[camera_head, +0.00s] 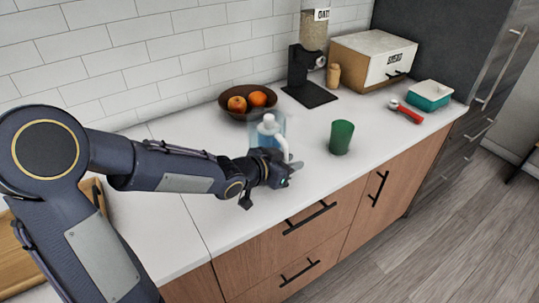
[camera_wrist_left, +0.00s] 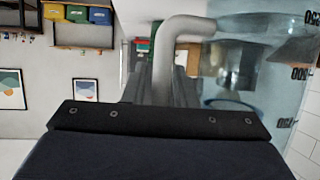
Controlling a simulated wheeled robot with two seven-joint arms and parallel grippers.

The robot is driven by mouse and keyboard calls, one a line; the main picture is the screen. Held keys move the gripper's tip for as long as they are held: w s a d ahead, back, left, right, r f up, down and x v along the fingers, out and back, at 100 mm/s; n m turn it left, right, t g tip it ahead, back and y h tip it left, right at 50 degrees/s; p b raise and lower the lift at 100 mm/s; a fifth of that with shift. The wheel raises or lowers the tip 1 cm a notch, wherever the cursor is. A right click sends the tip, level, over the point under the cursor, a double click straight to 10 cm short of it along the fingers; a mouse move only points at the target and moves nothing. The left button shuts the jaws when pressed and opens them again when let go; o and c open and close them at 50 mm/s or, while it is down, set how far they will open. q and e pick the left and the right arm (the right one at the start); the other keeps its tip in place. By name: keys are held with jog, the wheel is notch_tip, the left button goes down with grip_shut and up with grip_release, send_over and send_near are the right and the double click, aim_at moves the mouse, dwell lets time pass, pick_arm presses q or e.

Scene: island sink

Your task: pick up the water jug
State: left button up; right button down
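The water jug (camera_head: 268,130) is clear and bluish with a white lid and a pale handle. It stands upright on the white counter, partly hidden behind my left gripper (camera_head: 287,176). In the left wrist view the jug's clear body (camera_wrist_left: 275,65) is at the right, and its curved grey-white handle (camera_wrist_left: 180,28) runs down between the fingers of my left gripper (camera_wrist_left: 165,85). The fingers sit close on both sides of the handle with no clear gap, shut on it. My right gripper is in neither view.
A brown bowl (camera_head: 227,108) with oranges is behind the jug. A green cup (camera_head: 341,137) stands to its right. Farther right are a dark dispenser (camera_head: 308,90), a small jar (camera_head: 333,76), a bread box (camera_head: 358,55), a red-handled tool (camera_head: 408,115) and a teal container (camera_head: 430,96).

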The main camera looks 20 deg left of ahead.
pick_arm(q)
jog(key=shift+c, duration=0.5)
grip_shut()
jog(key=shift+r, duration=0.25)
